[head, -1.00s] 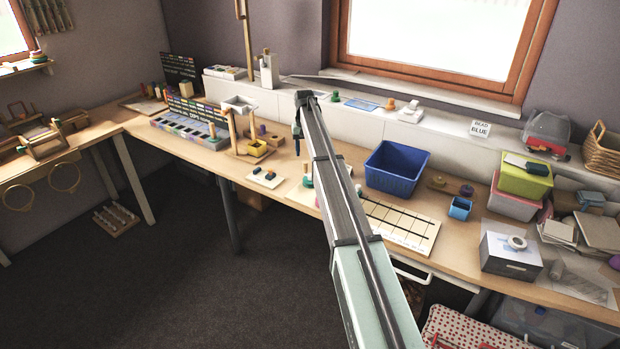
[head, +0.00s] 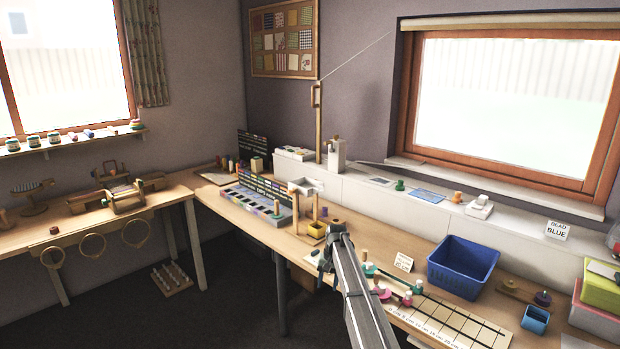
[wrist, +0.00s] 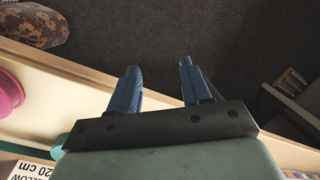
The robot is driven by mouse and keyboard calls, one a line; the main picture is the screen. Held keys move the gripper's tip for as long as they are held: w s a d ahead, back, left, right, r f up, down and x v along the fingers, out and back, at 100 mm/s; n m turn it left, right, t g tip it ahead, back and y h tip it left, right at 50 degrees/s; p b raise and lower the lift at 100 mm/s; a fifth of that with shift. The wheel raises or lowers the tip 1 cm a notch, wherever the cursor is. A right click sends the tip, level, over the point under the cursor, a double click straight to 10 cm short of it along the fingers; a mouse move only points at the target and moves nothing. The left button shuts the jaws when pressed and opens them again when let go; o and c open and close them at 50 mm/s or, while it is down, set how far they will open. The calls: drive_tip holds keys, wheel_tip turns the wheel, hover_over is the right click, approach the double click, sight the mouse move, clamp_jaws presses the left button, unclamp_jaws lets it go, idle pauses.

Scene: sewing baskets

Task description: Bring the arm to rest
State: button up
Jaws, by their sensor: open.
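My gripper (head: 325,262) is at the far end of my arm, over the front edge of the wooden workbench (head: 225,202) in the head view. In the wrist view the two blue fingers of my gripper (wrist: 160,85) stand apart with nothing between them. Dark floor (wrist: 225,45) and the pale bench edge (wrist: 75,75) lie beneath them.
A blue basket (head: 462,268) and a small blue cup (head: 535,320) stand right of my arm. Pink and green spools (head: 382,292) lie close beside it, by a ruled board (head: 455,322). A wooden stand (head: 297,212) is behind the gripper. The floor in front is open.

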drive_tip(key=s+d+f+g+h, duration=0.1)
drive_tip(key=s+d+f+g, duration=0.15)
drive_tip(key=s+f, duration=1.2)
drive_tip(key=s+d+f+g, duration=0.1)
drive_tip(key=s+d+f, duration=0.3)
drive_tip(key=s+f, duration=1.1)
drive_tip(key=s+d+f+g, duration=0.1)
drive_tip(key=s, duration=1.9)
drive_tip(key=s+d+f+n+g, duration=0.1)
drive_tip(key=s+d+f, duration=0.1)
drive_tip(key=s, duration=1.8)
drive_tip(key=shift+s+h, duration=0.2)
drive_tip(key=shift+h, duration=0.1)
